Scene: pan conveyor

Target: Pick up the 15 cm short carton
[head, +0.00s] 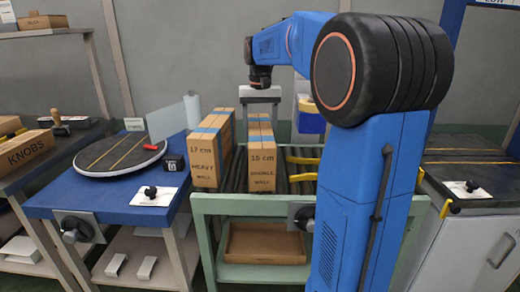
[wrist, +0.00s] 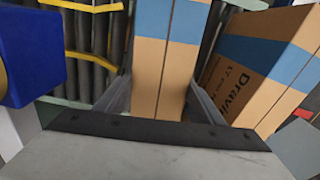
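The 15 cm carton (head: 262,170) is a narrow brown box with a blue tape band, marked "15 cm" and "double wall". It stands upright on the roller conveyor. In the wrist view its top (wrist: 163,70) lies between my two fingers. My gripper (head: 261,108) is over it, pointing down, with one finger on each side; the wrist view shows the gripper (wrist: 160,100) too. The fingers look open, close beside the carton's sides; I cannot tell whether they touch. The fingertips are partly hidden by the carton.
A 17 cm heavy wall carton (head: 205,165) stands just left of it; in the wrist view this carton (wrist: 265,65) is close to the right finger. A blue bin (wrist: 30,50) is on the other side. Left is a blue table (head: 100,190) with a round turntable (head: 110,155).

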